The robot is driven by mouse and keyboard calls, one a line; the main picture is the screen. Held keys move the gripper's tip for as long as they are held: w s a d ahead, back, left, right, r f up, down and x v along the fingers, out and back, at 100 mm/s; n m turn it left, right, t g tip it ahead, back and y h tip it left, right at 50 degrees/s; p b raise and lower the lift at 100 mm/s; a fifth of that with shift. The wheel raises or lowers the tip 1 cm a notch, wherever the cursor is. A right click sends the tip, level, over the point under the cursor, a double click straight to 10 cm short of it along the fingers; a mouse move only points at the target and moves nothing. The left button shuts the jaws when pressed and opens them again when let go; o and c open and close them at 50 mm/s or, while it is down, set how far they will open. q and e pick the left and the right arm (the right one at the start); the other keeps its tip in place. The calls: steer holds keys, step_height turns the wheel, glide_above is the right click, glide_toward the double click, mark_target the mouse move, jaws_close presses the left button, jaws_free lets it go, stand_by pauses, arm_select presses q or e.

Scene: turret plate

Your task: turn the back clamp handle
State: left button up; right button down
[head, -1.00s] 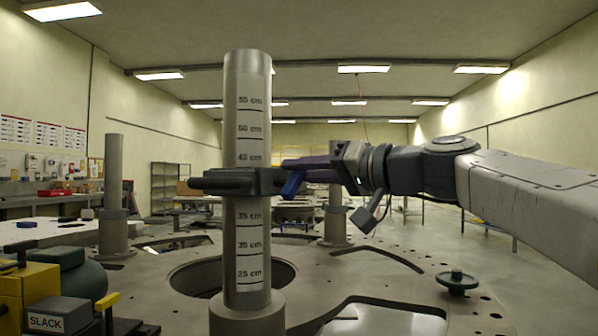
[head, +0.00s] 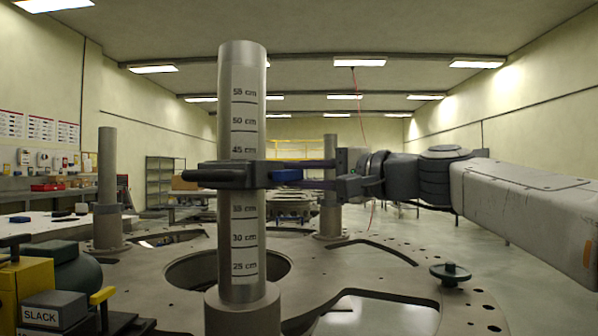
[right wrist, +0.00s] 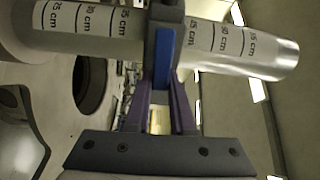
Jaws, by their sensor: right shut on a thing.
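A tall grey post (head: 241,110) with a centimetre scale stands in front of me. A dark clamp (head: 235,175) is around it near the 40 cm level. The clamp's blue handle (head: 287,176) lies to the right of the post and looks about level. My right gripper (head: 308,176) reaches in from the right and is shut on the handle. In the right wrist view the blue handle (right wrist: 163,57) sits between the purple fingers, against the clamp (right wrist: 165,12) and post. The fingers partly hide the handle. My left gripper is not in view.
The post rises from a broad round plate (head: 390,265) with holes and cutouts. Two other posts stand farther back, at left (head: 107,170) and right (head: 330,215). A yellow device labelled SLACK (head: 40,285) is at lower left.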

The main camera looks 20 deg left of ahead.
steer(key=shift+m, duration=0.4)
steer(key=c, duration=0.8)
jaws_free()
steer(key=shift+o, duration=0.2)
steer(key=b+v, duration=0.1)
steer(key=v, duration=0.9)
steer(key=shift+d+b, duration=0.3)
steer(key=shift+b, duration=0.1)
